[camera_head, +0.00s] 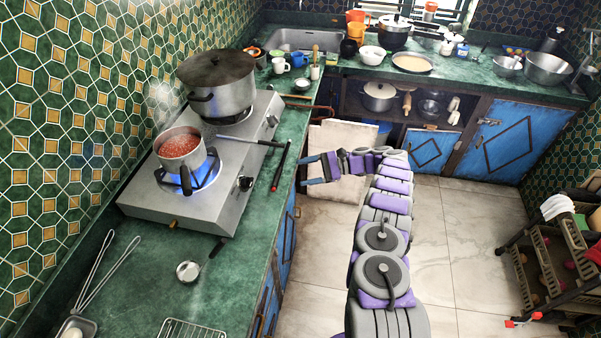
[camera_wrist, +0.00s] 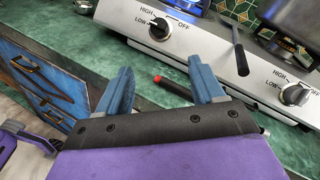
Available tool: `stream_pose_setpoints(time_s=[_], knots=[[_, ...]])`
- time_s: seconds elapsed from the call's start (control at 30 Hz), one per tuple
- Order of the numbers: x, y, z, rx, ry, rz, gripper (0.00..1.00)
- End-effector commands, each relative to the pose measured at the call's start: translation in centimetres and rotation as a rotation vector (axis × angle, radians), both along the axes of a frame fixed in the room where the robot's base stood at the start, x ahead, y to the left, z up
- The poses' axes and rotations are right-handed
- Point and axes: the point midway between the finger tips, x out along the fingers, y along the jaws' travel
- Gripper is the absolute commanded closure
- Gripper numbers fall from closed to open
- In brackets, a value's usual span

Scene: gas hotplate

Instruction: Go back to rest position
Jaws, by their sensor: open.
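My gripper (camera_head: 302,174) is at the end of my outstretched arm, over the front edge of the counter, to the right of the gas hotplate (camera_head: 222,195). Its two blue fingers are apart with nothing between them. In the wrist view my gripper (camera_wrist: 165,90) points toward the hotplate's front panel (camera_wrist: 205,50). The panel shows a knob (camera_wrist: 159,28) and a second knob (camera_wrist: 295,94), with HIGH, LOW and OFF marks. A dark stick with a red end (camera_wrist: 172,86) lies on the counter beyond the fingers.
On the hotplate, a small pot of red food (camera_head: 181,148) sits over a blue flame, and a large lidded pot (camera_head: 217,82) stands behind. A crate rack (camera_head: 545,265) stands at right.

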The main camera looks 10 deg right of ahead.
Motion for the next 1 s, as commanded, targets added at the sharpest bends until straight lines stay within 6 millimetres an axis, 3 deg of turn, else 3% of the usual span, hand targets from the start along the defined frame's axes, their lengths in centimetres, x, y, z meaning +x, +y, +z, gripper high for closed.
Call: stream_pose_setpoints(time_s=[0.43, 0.57, 0.77, 1.0], knots=[[0.0, 0.0, 0.0, 0.0, 0.001, -0.001, 0.32], [0.1, 0.3, 0.8, -0.004, -0.005, 0.003, 0.32], [0.1, 2.3, 4.7, -0.043, -0.028, 0.032, 0.32], [-1.6, 5.3, 10.5, -0.121, -0.072, 0.097, 0.32]])
